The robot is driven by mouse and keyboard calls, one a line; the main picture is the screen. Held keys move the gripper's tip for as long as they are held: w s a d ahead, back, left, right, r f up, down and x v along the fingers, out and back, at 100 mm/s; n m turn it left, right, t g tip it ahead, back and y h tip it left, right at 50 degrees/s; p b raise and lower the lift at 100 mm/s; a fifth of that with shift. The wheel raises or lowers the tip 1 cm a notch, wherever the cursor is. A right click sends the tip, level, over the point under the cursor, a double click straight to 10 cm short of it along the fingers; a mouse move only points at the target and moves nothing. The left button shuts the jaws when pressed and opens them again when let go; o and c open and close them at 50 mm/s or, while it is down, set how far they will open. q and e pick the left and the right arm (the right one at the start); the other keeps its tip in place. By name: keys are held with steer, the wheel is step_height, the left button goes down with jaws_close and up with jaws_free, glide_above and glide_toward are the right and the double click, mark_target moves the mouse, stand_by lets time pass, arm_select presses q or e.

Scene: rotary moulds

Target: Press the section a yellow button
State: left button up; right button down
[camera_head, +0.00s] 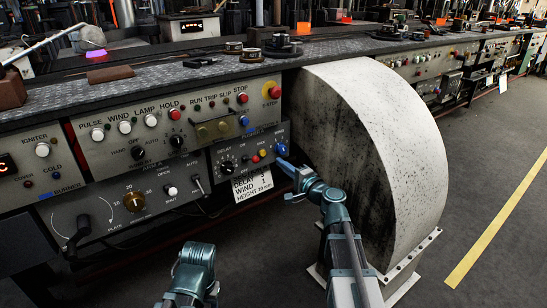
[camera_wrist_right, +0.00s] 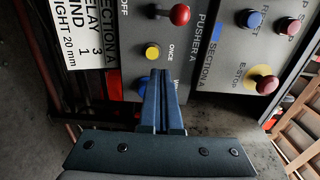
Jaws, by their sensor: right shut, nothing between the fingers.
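The yellow button (camera_head: 263,153) is on the small grey lower panel, between a red and a blue button. In the right wrist view the yellow button (camera_wrist_right: 152,53) shows in full, beside the word ONCE. My right gripper (camera_head: 283,164) is in front of this panel near the blue button. Its fingers (camera_wrist_right: 160,74) are shut and empty, with tips a little below the yellow button in the wrist view. I cannot tell whether they touch the panel. Of my left arm only a link shows at the bottom of the head view; its gripper is not seen.
The red button (camera_wrist_right: 180,14) and the blue button (camera_wrist_right: 143,84), partly covered by my fingers, flank the yellow one. A white paper label (camera_head: 252,184) hangs below the panel. A large curved grey housing (camera_head: 375,130) stands close to the right of my right gripper.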

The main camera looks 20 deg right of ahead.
steer(key=shift+v, duration=2.65)
steer(key=s+a+f+n+g+y+p, duration=0.1)
steer(key=s+a+f+n+g+p, duration=0.2)
steer(key=a, duration=0.4)
steer(key=s+a+f+n+g+y+p, duration=0.1)
steer(key=s+a+n+g, duration=0.25)
steer(key=a, duration=0.25)
steer(key=s+a+f+n+g+y+p, duration=0.1)
steer(key=s+a+f+n+g+p, duration=0.1)
steer(key=a+n+g, duration=0.35)
steer(key=s+a+f+n+g+h+p, duration=0.2)
steer(key=s+f+h, duration=0.1)
steer(key=s, duration=0.3)
steer(key=s+a+f+n+g+h+p, duration=0.2)
steer(key=s+h, duration=0.1)
steer(key=s, duration=0.3)
steer(key=s+d+r+n+g+h+p, duration=0.1)
steer(key=s+d+n+h+p, duration=0.1)
steer(key=s+d+h, duration=0.15)
step_height(320, 180, up, 38)
steer(key=p, duration=3.7)
steer(key=shift+s+a+h+p, duration=0.3)
steer(key=shift+s+h+p, duration=0.05)
steer(key=shift+h, duration=0.1)
